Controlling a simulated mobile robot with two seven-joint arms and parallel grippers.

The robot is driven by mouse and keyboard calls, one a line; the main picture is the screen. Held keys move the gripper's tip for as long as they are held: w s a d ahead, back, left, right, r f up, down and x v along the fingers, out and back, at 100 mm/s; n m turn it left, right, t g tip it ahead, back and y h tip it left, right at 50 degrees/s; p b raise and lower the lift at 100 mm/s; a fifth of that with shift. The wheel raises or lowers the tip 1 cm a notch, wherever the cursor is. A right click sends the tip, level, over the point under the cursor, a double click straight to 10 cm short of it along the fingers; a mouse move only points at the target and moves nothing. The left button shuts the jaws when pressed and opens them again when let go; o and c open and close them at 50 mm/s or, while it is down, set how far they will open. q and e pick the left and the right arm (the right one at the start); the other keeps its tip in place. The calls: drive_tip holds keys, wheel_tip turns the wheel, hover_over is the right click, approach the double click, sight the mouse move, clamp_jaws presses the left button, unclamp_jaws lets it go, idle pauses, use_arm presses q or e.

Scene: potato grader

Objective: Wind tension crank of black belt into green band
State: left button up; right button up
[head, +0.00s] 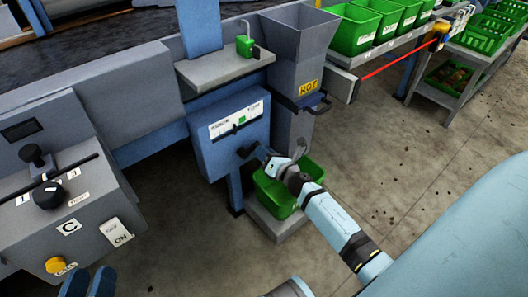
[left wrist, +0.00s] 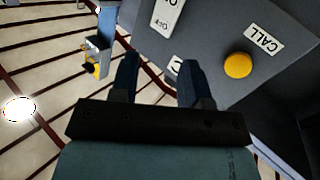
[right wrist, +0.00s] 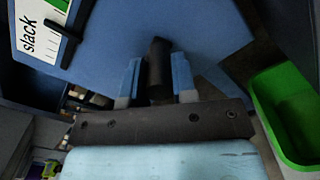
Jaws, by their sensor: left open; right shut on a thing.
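The tension unit is a blue box (head: 232,140) with a white gauge (head: 238,118) on its front; a small green patch shows in the gauge. In the right wrist view the gauge (right wrist: 35,35) shows the word "slack", part of the green band (right wrist: 66,7) and a black pointer beside the green; their exact overlap is unclear. The black crank handle (right wrist: 157,66) stands between the fingers of my right gripper (right wrist: 155,85), which is shut on it. My right gripper (head: 256,155) is at the box's lower front. My left gripper (head: 88,283) is open and empty, near the control panel.
A grey control panel (head: 75,200) with a black knob and yellow call button (head: 56,265) stands at left. A grey chute (head: 296,60) marked "ROT" and a green crate (head: 272,195) stand right of the box. Open floor (head: 420,150) lies further right.

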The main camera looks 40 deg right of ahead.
drive_tip(key=m, duration=0.1)
drive_tip(key=f+m, duration=0.1)
drive_tip(key=m, duration=0.1)
drive_tip(key=shift+d+f+m, duration=0.1)
drive_tip(key=shift+f+m, duration=0.2)
use_arm(q)
wheel_tip(320, 180, up, 8)
drive_tip(key=t+p, duration=0.3)
drive_tip(key=p, duration=0.3)
drive_tip(key=a+f+n+g+y+p, duration=0.1)
drive_tip(key=a+f+g+y+p, duration=0.2)
drive_tip(key=f, duration=0.4)
drive_tip(key=shift+s+a+f+g+p, duration=0.3)
drive_tip(key=shift+f+g+p, duration=0.1)
drive_tip(key=shift+p, duration=0.2)
use_arm(e)
drive_tip(key=a+f+m, duration=0.2)
drive_tip(key=a+m, duration=0.1)
drive_tip(key=m, duration=0.8)
drive_tip(key=a+f+m, duration=0.2)
drive_tip(key=a+m, duration=0.2)
drive_tip(key=m, duration=0.8)
drive_tip(key=shift+s, duration=0.3)
use_arm(q)
drive_tip(key=shift+a, duration=0.1)
use_arm(e)
drive_tip(key=shift+a, duration=0.1)
